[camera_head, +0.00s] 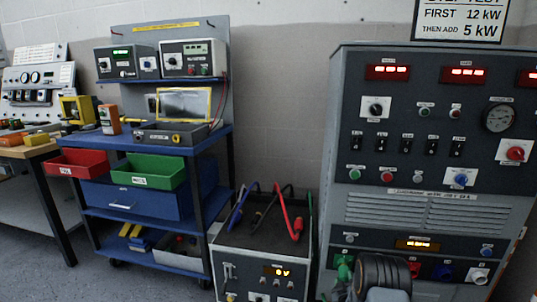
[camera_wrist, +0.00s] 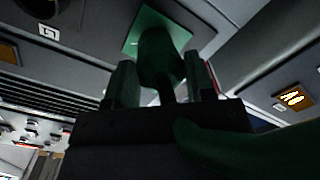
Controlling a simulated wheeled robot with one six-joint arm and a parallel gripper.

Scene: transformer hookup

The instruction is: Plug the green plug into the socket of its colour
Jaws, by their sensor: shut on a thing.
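My gripper (camera_wrist: 160,85) is shut on the green plug (camera_wrist: 158,58), a dark green cylinder between the two fingers in the wrist view. The plug points at the green square plate of the green socket (camera_wrist: 185,40) and overlaps it. I cannot tell whether the plug is inside the socket or just in front of it. A thick green cable (camera_wrist: 265,145) runs below the gripper to the right. In the head view, green parts (camera_head: 343,268) show at the lower left of the grey cabinet, beside my dark wrist; plug and socket are hard to separate there.
A low box (camera_head: 262,262) with blue, black and red leads stands left. A blue cart (camera_head: 150,205) with bins stands farther left.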

